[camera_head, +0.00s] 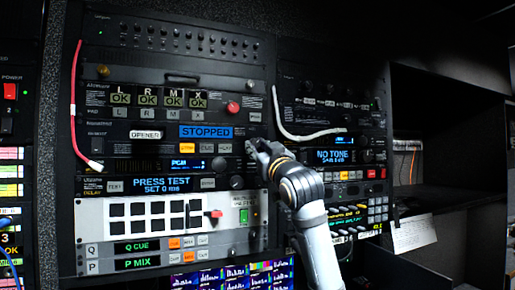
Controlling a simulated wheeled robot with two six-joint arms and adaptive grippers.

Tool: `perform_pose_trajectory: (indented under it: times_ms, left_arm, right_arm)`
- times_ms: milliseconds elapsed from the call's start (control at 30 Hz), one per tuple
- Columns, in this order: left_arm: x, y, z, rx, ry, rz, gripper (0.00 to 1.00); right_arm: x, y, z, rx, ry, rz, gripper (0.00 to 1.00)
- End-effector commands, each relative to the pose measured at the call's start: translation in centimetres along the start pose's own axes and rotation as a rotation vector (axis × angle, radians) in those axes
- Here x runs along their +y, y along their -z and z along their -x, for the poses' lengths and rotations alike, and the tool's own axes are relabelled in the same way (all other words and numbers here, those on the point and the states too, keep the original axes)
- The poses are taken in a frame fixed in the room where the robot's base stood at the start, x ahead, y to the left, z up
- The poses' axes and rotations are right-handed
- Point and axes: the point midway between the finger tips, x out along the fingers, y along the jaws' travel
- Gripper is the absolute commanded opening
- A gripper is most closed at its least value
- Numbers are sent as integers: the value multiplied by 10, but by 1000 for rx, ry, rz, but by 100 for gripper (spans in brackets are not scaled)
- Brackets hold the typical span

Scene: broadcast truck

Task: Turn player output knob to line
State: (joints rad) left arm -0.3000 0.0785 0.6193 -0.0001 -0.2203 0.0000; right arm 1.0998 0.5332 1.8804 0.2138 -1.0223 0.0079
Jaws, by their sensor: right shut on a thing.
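The player unit (161,134) is in the left rack, with a blue display reading STOPPED (205,132) and a light button marked OPENER. My right gripper (254,148) is at the right end of the PCM row, just below the STOPPED row. It is shut on a small knob there, which I take to be the player output knob; its fingers hide the knob, and its pointer and the line mark cannot be read. My left gripper is not in view.
A round knob (219,163) sits right of the PCM display (184,163). A red knob (233,107) is above. A white cable (300,136) hangs at the right rack, close to my right arm. A red cable (74,105) runs down the left side. Dark open shelves are at right.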

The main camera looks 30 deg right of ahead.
Motion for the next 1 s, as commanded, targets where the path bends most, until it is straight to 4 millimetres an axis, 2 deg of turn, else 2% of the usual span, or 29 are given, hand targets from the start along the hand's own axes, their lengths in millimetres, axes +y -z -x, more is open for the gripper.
perform_pose_trajectory:
  times_ms: [100,133,267,533,633,900,1000]
  left_arm:
    - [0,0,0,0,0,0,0]
    - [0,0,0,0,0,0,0]
    - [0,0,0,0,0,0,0]
    - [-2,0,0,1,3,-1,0]
    - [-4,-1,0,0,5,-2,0]
    - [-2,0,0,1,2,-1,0]
    - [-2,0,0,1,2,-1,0]
  right_arm:
    - [0,0,0,0,0,0,0]
    - [0,0,0,0,0,0,31]
    - [0,0,0,0,0,-1,49]
    - [0,0,0,0,0,-1,50]
    - [0,0,6,0,-2,2,50]
    - [1,-1,56,-1,-3,8,50]
    - [1,-1,67,-1,-3,4,50]
